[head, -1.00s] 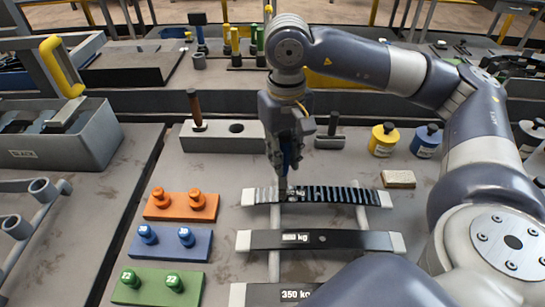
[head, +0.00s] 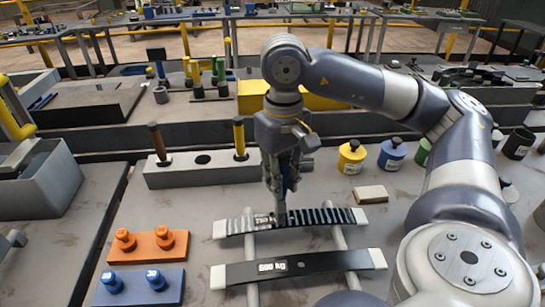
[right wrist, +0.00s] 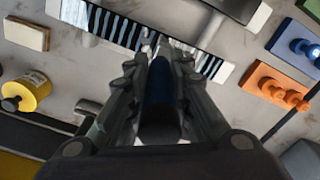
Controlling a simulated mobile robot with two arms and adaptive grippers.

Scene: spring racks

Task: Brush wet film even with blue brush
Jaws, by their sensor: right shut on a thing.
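My right gripper (head: 281,185) is shut on the blue brush (right wrist: 160,85), handle up and tip down. The brush tip is at the striped leaf spring (head: 330,217), left of its middle; whether it touches is hard to tell. The spring lies across two grey rails, with pale end caps and dark bands across a lighter surface. It also shows in the right wrist view (right wrist: 110,27), partly hidden behind my gripper. A label reading about 250 kg sits near the brush tip. A plain dark spring marked 600 kg (head: 330,262) lies nearer. My left gripper is not in view.
A grey holder block (head: 205,174) behind holds a brown-handled and a yellow-handled tool, with an empty hole between. Yellow (head: 351,158) and blue (head: 391,155) pots and a tan block (head: 371,194) are right. Orange (head: 147,246) and blue (head: 140,287) peg blocks are left.

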